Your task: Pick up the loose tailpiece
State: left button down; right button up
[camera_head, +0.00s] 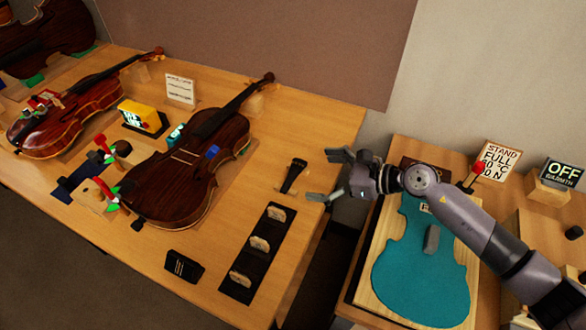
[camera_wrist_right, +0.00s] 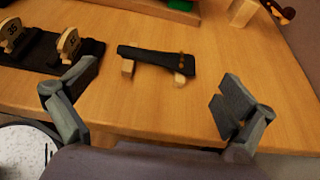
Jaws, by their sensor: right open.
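The loose tailpiece (camera_head: 294,175) is a small black tapered piece lying on the wooden bench, to the right of the nearer violin. In the right wrist view the tailpiece (camera_wrist_right: 157,60) rests across two small light wooden blocks, between and beyond my fingers. My right gripper (camera_head: 325,176) is open and empty, just right of the tailpiece near the bench's right edge. In the right wrist view my right gripper (camera_wrist_right: 153,100) shows its two fingers spread wide, not touching the tailpiece. My left gripper is not in view.
A black strip (camera_head: 257,253) with several bridges lies in front of the tailpiece. The nearer violin (camera_head: 180,175) is to its left. A small black block (camera_head: 184,266) sits near the front edge. A second bench with a teal violin-shaped plate (camera_head: 425,270) stands at right, across a gap.

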aim_at(295, 174)
jog(key=shift+w+a+f, duration=0.15)
jog(key=shift+w+a, duration=0.05)
jog(key=shift+a, duration=0.3)
jog(key=p+x, duration=0.1)
jog(key=x, duration=0.3)
jog(key=shift+a+f+p, duration=0.15)
jog(key=shift+a+p, duration=0.05)
jog(key=shift+p, duration=0.2)
jog(key=shift+w+a+f, duration=0.1)
jog(key=shift+a+f, duration=0.1)
jog(key=shift+a, duration=0.05)
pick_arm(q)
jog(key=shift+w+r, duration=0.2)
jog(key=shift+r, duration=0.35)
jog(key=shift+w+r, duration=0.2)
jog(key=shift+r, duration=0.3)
pick_arm(e)
jog(key=c, duration=0.6)
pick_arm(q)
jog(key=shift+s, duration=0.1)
pick_arm(e)
jog(key=shift+r, duration=0.1)
